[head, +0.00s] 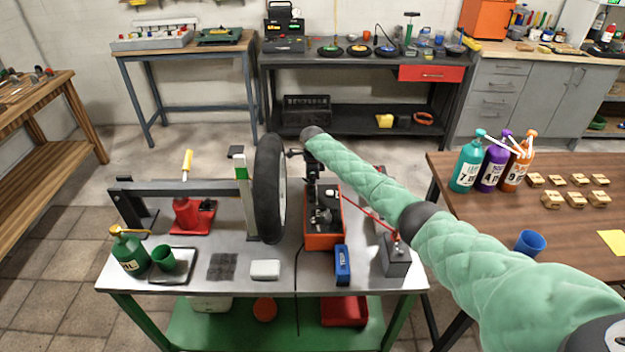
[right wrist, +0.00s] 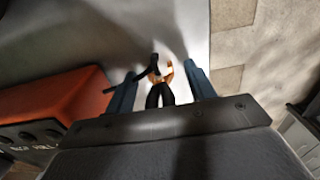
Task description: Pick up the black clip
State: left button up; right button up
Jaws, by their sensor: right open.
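The black clip (right wrist: 160,94) shows in the right wrist view, with dark handles and copper-coloured jaws, over the pale metal tabletop. My right gripper (right wrist: 162,71) is open, with one blue-grey finger on each side of the clip. A gap shows between the clip and the right finger; I cannot tell whether the left finger touches a dark part beside it. In the head view my right gripper (head: 311,168) is over the far edge of the workbench, behind the orange box, and the clip cannot be made out there. My left gripper is not in view.
The orange box (head: 323,241) stands close to the right gripper; its side (right wrist: 60,100) fills the left of the wrist view. A red cable runs to a red clip on the grey battery (head: 396,262). A tyre (head: 269,190) stands left of the gripper on the workbench (head: 215,290).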

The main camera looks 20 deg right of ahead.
jog(key=shift+f, duration=0.15)
jog(key=c, duration=1.1)
